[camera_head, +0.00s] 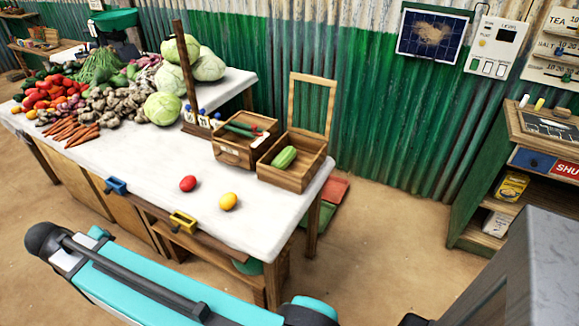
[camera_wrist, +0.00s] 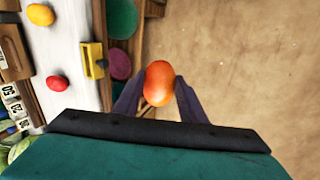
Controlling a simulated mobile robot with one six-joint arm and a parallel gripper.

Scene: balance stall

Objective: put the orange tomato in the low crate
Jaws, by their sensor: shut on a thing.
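In the wrist view, my gripper (camera_wrist: 158,92) is shut on the orange tomato (camera_wrist: 159,80), which sits between the two dark fingers. The tomato is held beyond the table's front edge, with bare floor to its right. In the head view my teal arm crosses the lower left, but the gripper and held tomato do not show. An open shallow wooden crate (camera_head: 302,178) stands at the table's right end with a green cucumber-like vegetable (camera_head: 284,157) in it. A second wooden box (camera_head: 233,155) with dark green and red items stands left of it.
A red tomato (camera_head: 188,184) and a yellow one (camera_head: 228,201) lie on the white table (camera_head: 150,165). Yellow (camera_head: 182,220) and blue (camera_head: 116,186) holders jut from its front edge. A post (camera_head: 186,75) and upright wooden frame (camera_head: 312,78) rise near the boxes. Vegetables fill the left.

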